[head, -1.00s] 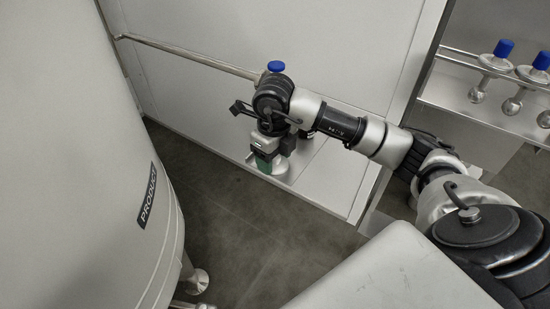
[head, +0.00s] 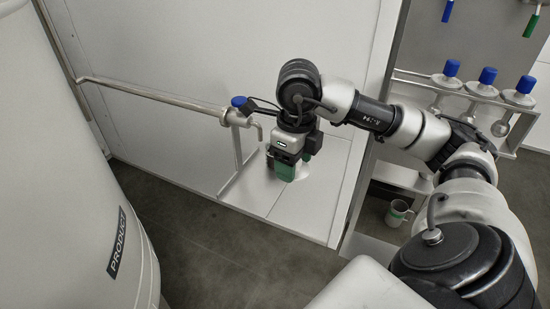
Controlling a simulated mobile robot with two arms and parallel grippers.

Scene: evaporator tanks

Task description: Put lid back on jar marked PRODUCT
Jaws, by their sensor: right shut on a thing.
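My right gripper (head: 287,160) points down over a white shelf beside the wall and is shut on a green thing (head: 284,171). The gripper hides most of that thing, so I cannot tell whether it is a lid or a jar. A pale, rounded shape shows just right of the green, partly hidden. A large, pale tank (head: 70,150) stands at the left, with a black label reading PRODUCT (head: 117,242). No separate jar or lid is clearly visible. My left gripper is out of view.
A pipe with a blue-topped tap (head: 240,103) runs along the wall, close left of the gripper. A pale mug with a green band (head: 397,213) stands low behind my arm. Floor between tank and shelf is clear.

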